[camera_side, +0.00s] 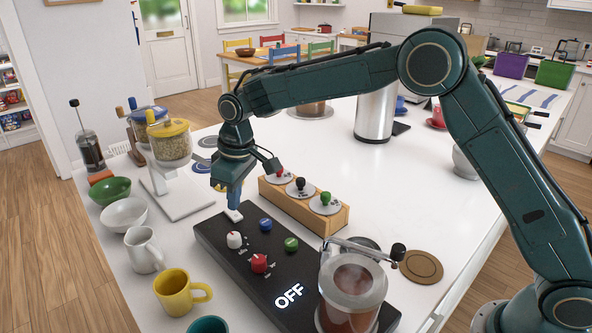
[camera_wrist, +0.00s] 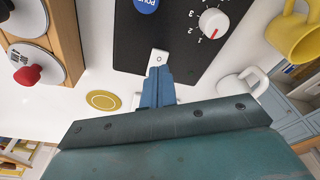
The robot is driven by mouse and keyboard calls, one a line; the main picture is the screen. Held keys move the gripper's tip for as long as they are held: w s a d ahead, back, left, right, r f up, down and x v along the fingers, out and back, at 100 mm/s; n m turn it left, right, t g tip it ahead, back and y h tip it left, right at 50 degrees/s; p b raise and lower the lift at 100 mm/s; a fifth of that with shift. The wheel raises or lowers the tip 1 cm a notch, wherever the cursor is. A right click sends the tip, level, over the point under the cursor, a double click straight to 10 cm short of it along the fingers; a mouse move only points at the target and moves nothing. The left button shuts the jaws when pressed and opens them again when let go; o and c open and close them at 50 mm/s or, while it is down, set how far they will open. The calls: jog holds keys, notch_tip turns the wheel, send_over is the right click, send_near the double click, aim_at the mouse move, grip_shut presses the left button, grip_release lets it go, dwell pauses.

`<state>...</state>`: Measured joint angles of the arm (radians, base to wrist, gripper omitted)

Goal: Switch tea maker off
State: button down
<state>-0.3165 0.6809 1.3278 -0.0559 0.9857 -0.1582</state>
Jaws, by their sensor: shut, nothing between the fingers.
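The tea maker is a black base (camera_side: 222,239) with a glass pot of reddish-brown tea (camera_side: 352,287) at its near right end. Its display reads "OFF" (camera_side: 289,295) in lit white letters. A white switch (camera_side: 233,216) sits at the far left end of the base. It also shows in the wrist view (camera_wrist: 159,57), with a "0" mark visible. My gripper (camera_side: 234,207) is shut and empty, pointing down at the switch. In the wrist view its blue fingertips (camera_wrist: 158,72) are at the switch's edge; I cannot tell whether they press on it.
White (camera_side: 234,240), red (camera_side: 260,263), blue (camera_side: 265,224) and green (camera_side: 291,244) controls sit on the base. A yellow mug (camera_side: 174,293) and white jug (camera_side: 142,249) stand left. A cork coaster (camera_side: 421,267) lies right.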

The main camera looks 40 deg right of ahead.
aim_at(239, 216)
jog(key=shift+r, duration=2.5)
jog(key=shift+r, duration=0.1)
jog(key=s+d+r+m+t, duration=0.1)
jog(key=s+d+r+m, duration=0.1)
jog(key=s+d+r, duration=0.55)
jog(key=s+d+r+m+t, duration=0.1)
jog(key=s+d+r, duration=0.35)
jog(key=s, duration=0.55)
jog(key=s+d+f+m+t, duration=0.1)
jog(key=s+d+f, duration=0.1)
jog(key=s, duration=0.7)
jog(key=s+d+f+m+t, duration=0.1)
jog(key=s+d, duration=0.4)
jog(key=s, duration=0.5)
jog(key=shift+s+f+m+h, duration=0.2)
jog(key=shift+f+m+h, duration=0.25)
jog(key=shift+f, duration=0.55)
